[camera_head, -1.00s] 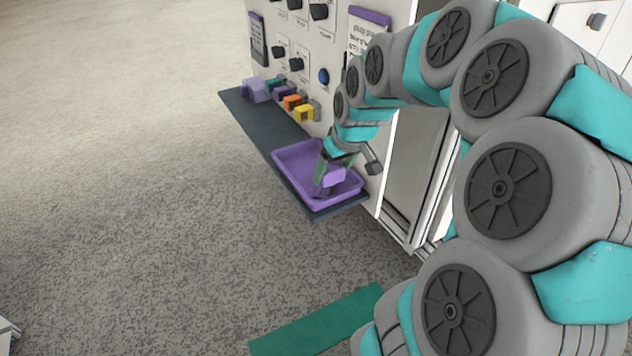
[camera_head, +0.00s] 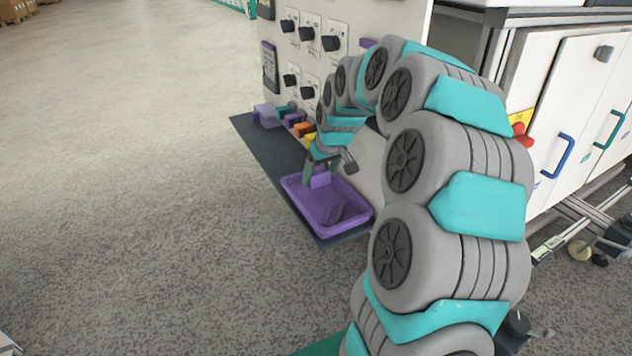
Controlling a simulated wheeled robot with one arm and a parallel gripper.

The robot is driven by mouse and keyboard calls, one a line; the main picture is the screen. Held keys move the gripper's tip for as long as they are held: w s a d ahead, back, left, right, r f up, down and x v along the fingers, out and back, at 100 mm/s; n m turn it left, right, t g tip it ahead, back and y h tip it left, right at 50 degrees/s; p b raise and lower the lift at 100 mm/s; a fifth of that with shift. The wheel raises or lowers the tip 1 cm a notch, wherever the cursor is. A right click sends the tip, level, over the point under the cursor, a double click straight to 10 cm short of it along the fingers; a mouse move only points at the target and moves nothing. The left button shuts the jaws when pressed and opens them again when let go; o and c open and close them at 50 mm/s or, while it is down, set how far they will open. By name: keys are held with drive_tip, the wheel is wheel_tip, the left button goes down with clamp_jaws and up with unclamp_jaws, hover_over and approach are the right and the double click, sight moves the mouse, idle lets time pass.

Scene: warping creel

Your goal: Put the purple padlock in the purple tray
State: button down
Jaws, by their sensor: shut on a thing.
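The purple tray (camera_head: 301,203) lies on the dark shelf, below and around my gripper. My gripper (camera_head: 313,178) points down at the tray's far end, shut on a small light purple block, which looks like the purple padlock (camera_head: 320,179). The block is at or just above the tray's far part; I cannot tell whether it touches the tray. A darker purple piece (camera_head: 333,214) lies in the near part of the tray; its shape is too small to make out.
The dark shelf (camera_head: 262,148) runs along the panel. Behind my gripper stand a lilac block (camera_head: 266,116), a teal one (camera_head: 286,108), another purple one (camera_head: 292,119), an orange one (camera_head: 302,129) and a partly hidden yellow one (camera_head: 310,141). Panel knobs (camera_head: 307,34) rise above. Floor to the left is clear.

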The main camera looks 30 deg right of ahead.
sight(316, 193)
drive_tip(key=shift+w+a, duration=0.1)
drive_tip(key=shift+w, duration=0.6)
drive_tip(key=shift+w+f, duration=0.15)
drive_tip(key=shift+f, duration=1.65)
drive_tip(key=shift+f, duration=0.15)
unclamp_jaws()
